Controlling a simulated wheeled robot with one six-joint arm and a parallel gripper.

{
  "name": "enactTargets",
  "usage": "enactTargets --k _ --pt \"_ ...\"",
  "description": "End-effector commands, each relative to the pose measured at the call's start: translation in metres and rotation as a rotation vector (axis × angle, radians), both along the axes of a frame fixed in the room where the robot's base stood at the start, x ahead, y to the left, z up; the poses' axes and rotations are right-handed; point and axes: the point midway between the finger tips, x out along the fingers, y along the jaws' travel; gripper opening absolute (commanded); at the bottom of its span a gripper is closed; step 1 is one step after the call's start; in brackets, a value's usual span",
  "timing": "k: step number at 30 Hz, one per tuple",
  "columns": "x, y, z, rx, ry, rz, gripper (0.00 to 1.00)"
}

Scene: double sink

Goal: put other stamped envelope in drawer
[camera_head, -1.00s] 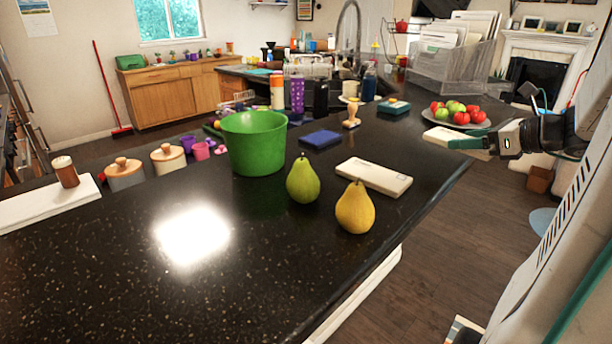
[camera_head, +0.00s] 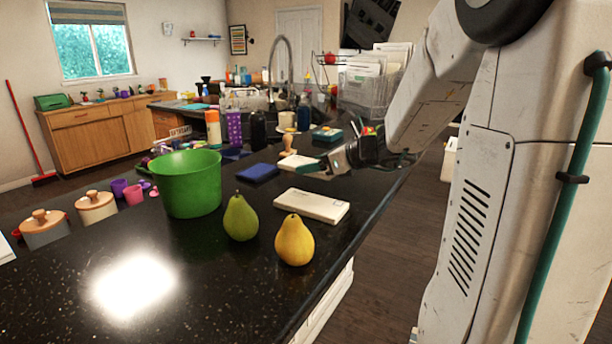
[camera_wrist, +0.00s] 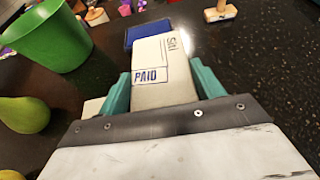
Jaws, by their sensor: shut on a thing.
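My gripper (camera_head: 330,170) is shut on a cream envelope (camera_head: 298,162), held above the counter behind the other cream envelope. In the wrist view the held envelope (camera_wrist: 165,85) lies between the teal fingers and bears a blue "PAID" stamp. The other cream envelope (camera_head: 312,206) lies flat on the black counter near its right edge. A small part of a pale thing (camera_wrist: 92,108) shows left of the fingers in the wrist view. A white front (camera_head: 325,304) shows below the counter edge; I cannot tell whether it is an open drawer.
A green pear (camera_head: 240,218), a yellow pear (camera_head: 294,240) and a green bucket (camera_head: 186,184) stand on the counter. A blue pad (camera_head: 257,172) and a wooden stamp (camera_head: 285,144) sit near the held envelope. The front left counter is clear.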

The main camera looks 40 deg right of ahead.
Motion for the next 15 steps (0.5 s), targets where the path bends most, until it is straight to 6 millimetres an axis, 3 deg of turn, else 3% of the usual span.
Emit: enactTargets --k 7,11,15 --pt "0.024 0.003 -0.003 0.002 0.002 0.002 0.45" --pt "0.021 0.002 -0.028 0.004 0.004 -0.001 0.45" --pt "0.021 0.001 -0.037 0.001 0.001 -0.002 0.45"
